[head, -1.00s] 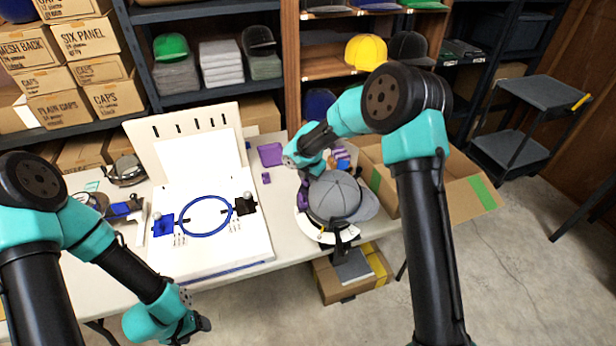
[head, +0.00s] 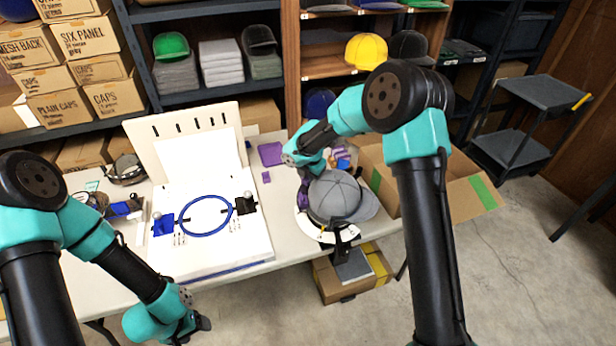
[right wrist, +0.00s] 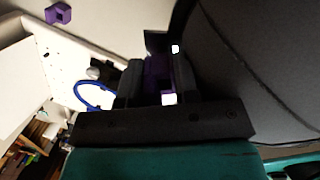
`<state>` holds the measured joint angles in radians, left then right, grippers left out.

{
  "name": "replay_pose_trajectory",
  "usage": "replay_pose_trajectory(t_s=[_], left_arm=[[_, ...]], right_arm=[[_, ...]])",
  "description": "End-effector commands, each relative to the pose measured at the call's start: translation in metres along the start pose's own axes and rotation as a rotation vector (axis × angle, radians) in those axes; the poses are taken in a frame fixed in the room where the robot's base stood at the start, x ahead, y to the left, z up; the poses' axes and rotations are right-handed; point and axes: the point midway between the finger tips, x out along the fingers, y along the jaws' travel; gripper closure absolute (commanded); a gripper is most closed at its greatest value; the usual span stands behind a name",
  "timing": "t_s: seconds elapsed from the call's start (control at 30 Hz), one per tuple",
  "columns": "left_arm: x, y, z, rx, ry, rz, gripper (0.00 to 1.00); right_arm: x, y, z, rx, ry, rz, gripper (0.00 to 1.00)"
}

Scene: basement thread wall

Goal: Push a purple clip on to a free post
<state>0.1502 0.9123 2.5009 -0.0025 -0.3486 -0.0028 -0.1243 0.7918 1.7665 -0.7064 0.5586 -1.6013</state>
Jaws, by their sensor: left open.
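My right gripper (right wrist: 158,82) points down beside the grey cap (head: 335,195). In the right wrist view its fingers stand on both sides of a purple clip (right wrist: 158,72) that fills the gap between them. In the head view a purple piece (head: 304,192) shows at this gripper, against the cap's left side. A small loose purple block (head: 266,178) lies on the table; a purple block also shows in the right wrist view (right wrist: 58,13). My left gripper (head: 198,326) is open and empty in front of the table's front edge. I cannot make out a free post.
A white board (head: 215,245) with a blue hoop (head: 206,216) lies left of the cap, with an upright slotted panel (head: 185,125) behind. A purple tray (head: 271,154) lies behind the small block. An open cardboard box (head: 465,195) stands right of the cap.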

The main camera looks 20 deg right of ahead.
Motion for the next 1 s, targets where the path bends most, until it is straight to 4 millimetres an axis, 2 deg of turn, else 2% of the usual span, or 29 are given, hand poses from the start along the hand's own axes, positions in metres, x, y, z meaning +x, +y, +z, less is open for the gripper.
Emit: replay_pose_trajectory(t_s=[0.03, 0.23, 0.3, 0.7, 0.83, 1.0], left_arm=[[0.000, 0.000, 0.000, 0.000, 0.000, 0.000, 0.35], [0.000, 0.000, 0.000, 0.000, 0.000, 0.000, 0.35], [0.000, 0.000, 0.000, 0.000, 0.000, 0.000, 0.35], [0.000, 0.000, 0.000, 0.000, 0.000, 0.000, 0.35], [0.000, 0.000, 0.000, 0.000, 0.000, 0.000, 0.35], [0.000, 0.000, 0.000, 0.000, 0.000, 0.000, 0.35]], right_arm=[[-0.007, -0.008, 0.001, 0.009, 0.003, -0.017, 0.52], [-0.044, -0.006, 0.002, 0.009, -0.001, -0.011, 0.51], [-0.058, -0.005, 0.002, 0.009, -0.002, -0.009, 0.42], [-0.135, 0.000, 0.001, 0.002, -0.005, -0.001, 0.42], [-0.154, 0.001, 0.001, 0.001, -0.006, 0.001, 0.42], [-0.167, 0.001, 0.000, 0.000, -0.005, -0.001, 0.42]])
